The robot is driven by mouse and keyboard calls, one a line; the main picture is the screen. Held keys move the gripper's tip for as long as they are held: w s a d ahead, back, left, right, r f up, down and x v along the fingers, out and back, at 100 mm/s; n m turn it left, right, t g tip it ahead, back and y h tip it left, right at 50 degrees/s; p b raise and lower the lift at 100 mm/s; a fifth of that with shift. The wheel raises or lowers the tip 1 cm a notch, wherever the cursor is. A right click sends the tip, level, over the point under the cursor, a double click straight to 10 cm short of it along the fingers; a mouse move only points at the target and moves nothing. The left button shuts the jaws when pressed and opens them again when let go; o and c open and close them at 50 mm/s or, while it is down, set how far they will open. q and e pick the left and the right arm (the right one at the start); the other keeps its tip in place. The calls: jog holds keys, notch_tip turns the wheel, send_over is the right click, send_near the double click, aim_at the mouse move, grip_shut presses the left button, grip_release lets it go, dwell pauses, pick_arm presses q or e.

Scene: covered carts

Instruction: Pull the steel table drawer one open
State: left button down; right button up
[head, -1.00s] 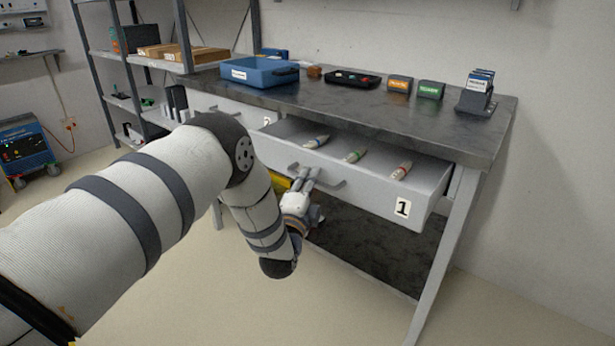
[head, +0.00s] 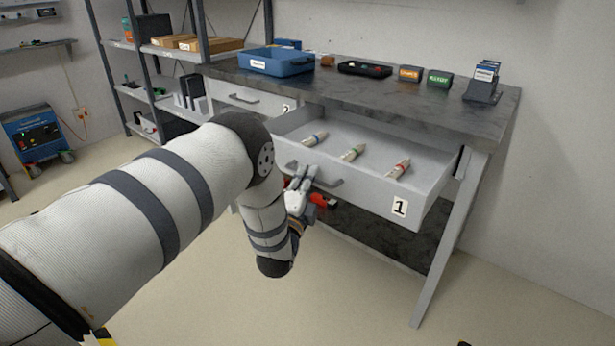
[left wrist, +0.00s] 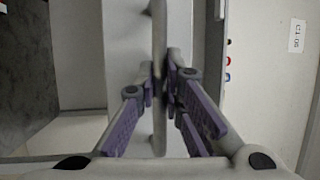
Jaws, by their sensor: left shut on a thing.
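Drawer one (head: 372,196) is the grey drawer labelled 1 under the right part of the steel table (head: 365,100). It is pulled well out, and several marker-like tubes with coloured bands lie in it. My left gripper (head: 302,178) is at the drawer's front, shut on the bar handle (head: 328,182). In the left wrist view the fingers (left wrist: 166,80) close around the upright-looking handle bar (left wrist: 159,120) in front of the drawer face (left wrist: 130,70). The right gripper is not in view.
Drawer two (head: 243,97) to the left is shut. On the tabletop are a blue bin (head: 275,63), a black tray (head: 364,69), orange and green boxes and a card holder (head: 482,85). A shelf rack stands at the left. Floor is clear in front.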

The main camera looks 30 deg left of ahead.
pick_arm(q)
jog(key=c, duration=1.7)
grip_release()
jog(key=v, duration=1.2)
